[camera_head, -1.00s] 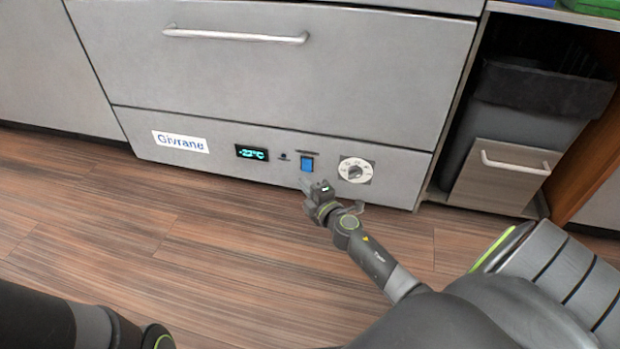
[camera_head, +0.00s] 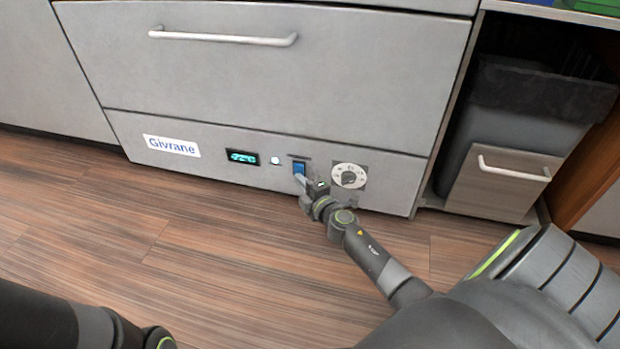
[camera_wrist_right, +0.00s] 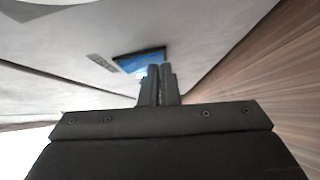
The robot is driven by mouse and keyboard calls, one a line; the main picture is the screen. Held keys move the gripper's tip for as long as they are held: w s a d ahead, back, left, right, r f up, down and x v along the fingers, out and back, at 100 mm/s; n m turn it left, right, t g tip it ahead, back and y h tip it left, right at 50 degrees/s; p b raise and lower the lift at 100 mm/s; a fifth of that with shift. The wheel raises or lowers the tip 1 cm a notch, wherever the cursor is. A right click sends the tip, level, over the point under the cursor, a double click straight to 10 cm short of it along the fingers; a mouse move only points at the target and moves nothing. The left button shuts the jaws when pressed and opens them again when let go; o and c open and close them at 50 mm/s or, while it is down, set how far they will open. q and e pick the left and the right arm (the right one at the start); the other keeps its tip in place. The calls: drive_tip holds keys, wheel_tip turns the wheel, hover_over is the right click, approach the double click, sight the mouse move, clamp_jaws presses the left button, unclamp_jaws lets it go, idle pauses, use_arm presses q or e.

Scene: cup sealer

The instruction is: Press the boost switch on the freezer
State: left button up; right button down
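The freezer (camera_head: 270,85) is a grey front with a lower panel. On that panel are a lit display (camera_head: 242,157), a white lit indicator (camera_head: 275,160), a blue switch (camera_head: 299,168) and a round dial (camera_head: 348,176). My right gripper (camera_head: 301,180) is at the lower edge of the blue switch. In the right wrist view its two fingers (camera_wrist_right: 158,72) are together, with nothing between them, and their tips overlap the lower edge of the blue switch (camera_wrist_right: 142,60). Contact looks likely but is partly hidden. Of my left arm only dark links show; its gripper is out of view.
A drawer handle (camera_head: 222,38) runs across the upper freezer front. To the right are an open bay with a dark bin (camera_head: 500,125) and a small handled drawer front (camera_head: 495,180). The wooden floor (camera_head: 200,250) before the freezer is clear.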

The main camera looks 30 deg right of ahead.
drive_tip(key=s+a+r, duration=0.1)
drive_tip(key=s, duration=1.6)
drive_tip(key=shift+s+r, duration=0.2)
drive_tip(key=shift+r, duration=0.1)
drive_tip(key=shift+a, duration=0.1)
